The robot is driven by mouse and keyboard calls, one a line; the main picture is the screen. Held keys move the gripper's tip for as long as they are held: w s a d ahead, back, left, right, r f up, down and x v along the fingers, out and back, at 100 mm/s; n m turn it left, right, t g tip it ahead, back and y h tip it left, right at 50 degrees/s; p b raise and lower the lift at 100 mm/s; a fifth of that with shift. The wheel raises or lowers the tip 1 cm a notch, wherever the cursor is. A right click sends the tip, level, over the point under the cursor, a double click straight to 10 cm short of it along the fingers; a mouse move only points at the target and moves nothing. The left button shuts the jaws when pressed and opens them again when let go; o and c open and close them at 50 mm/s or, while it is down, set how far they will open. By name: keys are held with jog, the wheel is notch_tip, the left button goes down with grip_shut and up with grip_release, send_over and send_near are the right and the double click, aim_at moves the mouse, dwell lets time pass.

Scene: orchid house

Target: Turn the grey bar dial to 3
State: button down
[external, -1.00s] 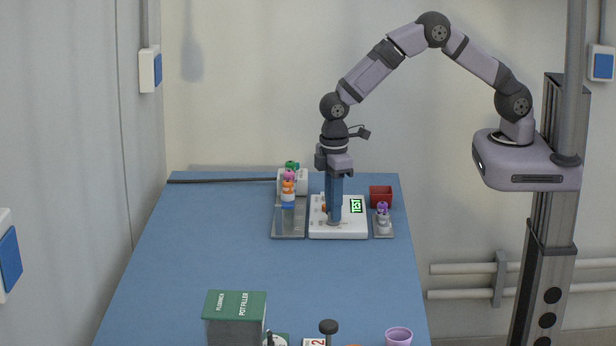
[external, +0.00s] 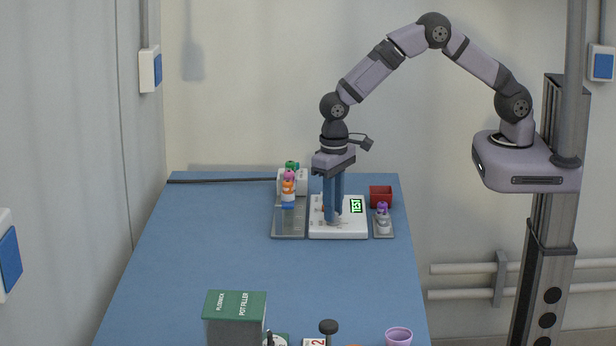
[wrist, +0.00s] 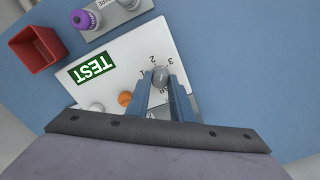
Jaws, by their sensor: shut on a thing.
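The grey bar dial (wrist: 160,75) sits on a white panel (wrist: 140,45), with the printed numbers 1, 2 and 3 around its far side. My gripper (wrist: 161,83) has its two blue fingers closed on the dial from both sides. I cannot tell exactly which number the dial points to. The green display (wrist: 92,67) on the panel reads TEST, upside down in the wrist view. In the external view my gripper (external: 333,219) points straight down onto the panel (external: 350,232), and its fingers hide the dial.
A red box (external: 381,194) and a small tray (external: 384,234) are right of the panel; a tray (external: 289,235) with stacked coloured items is left. The blue table's middle is clear.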

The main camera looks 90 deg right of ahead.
jog(key=shift+w+r+m, duration=0.1)
jog(key=shift+m, duration=1.6)
jog(key=c, duration=1.6)
grip_release()
jog(key=shift+o, duration=0.2)
jog(key=shift+r+b, duration=1.1)
jog(key=shift+r, duration=2.55)
